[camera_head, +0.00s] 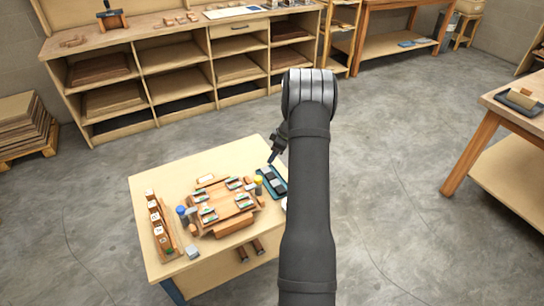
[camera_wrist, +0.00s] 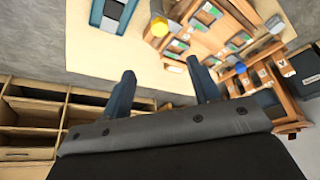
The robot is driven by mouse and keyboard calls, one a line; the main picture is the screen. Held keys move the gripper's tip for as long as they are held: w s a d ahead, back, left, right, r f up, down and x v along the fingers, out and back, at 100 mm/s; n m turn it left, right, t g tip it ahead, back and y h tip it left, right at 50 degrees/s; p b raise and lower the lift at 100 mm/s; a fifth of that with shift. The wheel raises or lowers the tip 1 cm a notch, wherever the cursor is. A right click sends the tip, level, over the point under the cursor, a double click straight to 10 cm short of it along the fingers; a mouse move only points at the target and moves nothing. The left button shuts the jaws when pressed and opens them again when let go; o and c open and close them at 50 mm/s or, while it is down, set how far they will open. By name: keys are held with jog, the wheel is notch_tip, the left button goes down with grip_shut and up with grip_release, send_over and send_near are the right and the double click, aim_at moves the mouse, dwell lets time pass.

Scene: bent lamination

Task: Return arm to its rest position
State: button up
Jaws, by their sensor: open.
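My gripper (camera_head: 272,158) hangs at the far right edge of the small work table, just above and behind a dark blue tray (camera_head: 284,190). In the wrist view its two dark fingers (camera_wrist: 160,68) are spread apart with nothing between them. My arm's dark link crosses the middle of the head view and hides part of the table's right side. A wooden form (camera_head: 228,224) with several green-and-grey clamp-like pieces stands in the middle of the table. It also shows at the top right of the wrist view (camera_wrist: 203,40).
A yellow-capped bottle (camera_head: 258,180) and a blue-capped bottle (camera_head: 182,211) flank the form. A wooden rack (camera_head: 172,243) with white-labelled pieces is on the left. A long shelf unit (camera_head: 190,53) stands behind. A bench (camera_head: 515,105) is at right, with open floor between.

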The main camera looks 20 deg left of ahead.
aim_at(258, 178)
jog(key=x, duration=1.7)
jog(key=shift+a+f, duration=0.15)
jog(key=v, duration=1.7)
jog(key=x, duration=1.6)
jog(key=shift+s+a+f, duration=0.1)
jog(key=shift+a+f, duration=0.05)
jog(key=shift+f, duration=0.25)
jog(key=shift+a+f+m, duration=0.1)
jog(key=shift+f+m, duration=0.05)
jog(key=shift+m, duration=0.15)
jog(key=m+t, duration=0.1)
jog(key=m, duration=0.2)
jog(key=shift+s+m+t, duration=0.1)
jog(key=shift+m+t, duration=0.2)
jog(key=m+t, duration=0.1)
jog(key=m, duration=0.2)
jog(key=shift+s+h, duration=0.1)
jog(key=shift+h, duration=0.3)
jog(key=shift+a+m+t+h, duration=0.1)
jog(key=shift+m+t+h, duration=0.35)
jog(key=shift+m, duration=1.25)
